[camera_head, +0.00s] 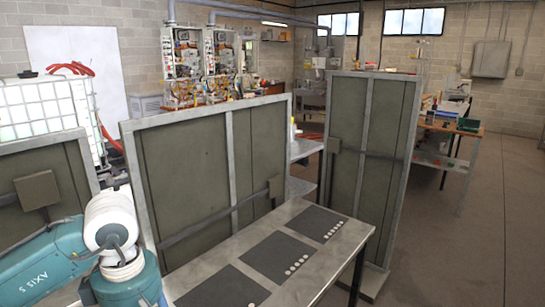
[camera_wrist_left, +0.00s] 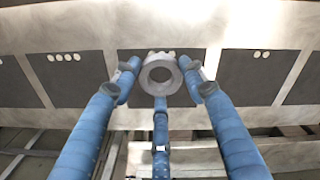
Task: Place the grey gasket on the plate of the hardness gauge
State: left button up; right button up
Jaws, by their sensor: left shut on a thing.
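The grey gasket (camera_wrist_left: 147,81), a thick ring with a round hole, shows in the left wrist view. My left gripper (camera_wrist_left: 160,88) has three blue fingers closed around it, one on each side and one at the near edge. Behind the ring lies the table top with its dark mats. In the head view my left arm is at the lower left, and its fingers and the gasket are out of sight. I cannot make out the hardness gauge or its plate in either view. My right gripper is in neither view.
A metal table (camera_head: 352,236) carries dark mats (camera_head: 278,256) with rows of pale discs. Framed grey-green panels (camera_head: 195,160) stand behind it, and another panel (camera_head: 372,140) stands at its far end. A workbench (camera_head: 455,128) is farther right. Open floor (camera_head: 460,250) lies right.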

pick_arm(q)
jog(key=s+d+f+m, duration=0.2)
jog(key=s+d+m, duration=0.2)
jog(key=m, duration=1.2)
jog(key=shift+s+d, duration=0.2)
jog(key=shift+s, duration=1.55)
